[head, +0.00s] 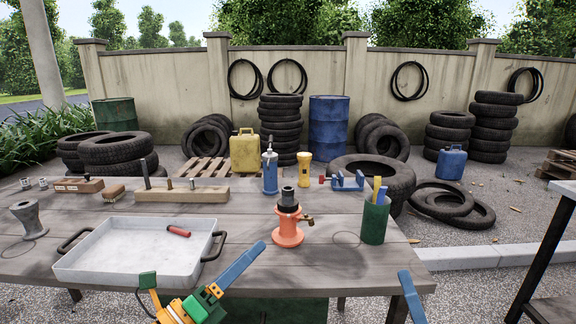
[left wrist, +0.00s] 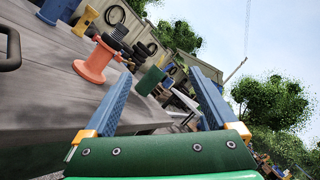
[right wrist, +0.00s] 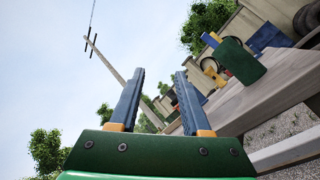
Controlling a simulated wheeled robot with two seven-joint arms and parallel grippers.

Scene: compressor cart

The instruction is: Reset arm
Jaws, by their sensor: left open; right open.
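My left gripper (head: 238,268) is at the front edge of the wooden workbench, right of the grey tray. In the left wrist view its two blue fingers (left wrist: 160,72) stand apart with nothing between them. My right gripper (head: 411,296) shows only in part, as a blue finger at the bottom, just off the bench's front right corner. In the right wrist view its fingers (right wrist: 159,72) are apart and empty. An orange flanged stand (head: 288,232) with a dark cylindrical top stands upright on the bench, beyond the left gripper and apart from it.
The grey tray (head: 75,268) holds a red cylindrical item (head: 178,231). A green cup (head: 374,221) with tools stands at the bench's right end. A wooden block (head: 180,196), a blue bottle (head: 270,174) and a blue clamp (head: 346,182) line the back. Another table (head: 562,187) stands at right.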

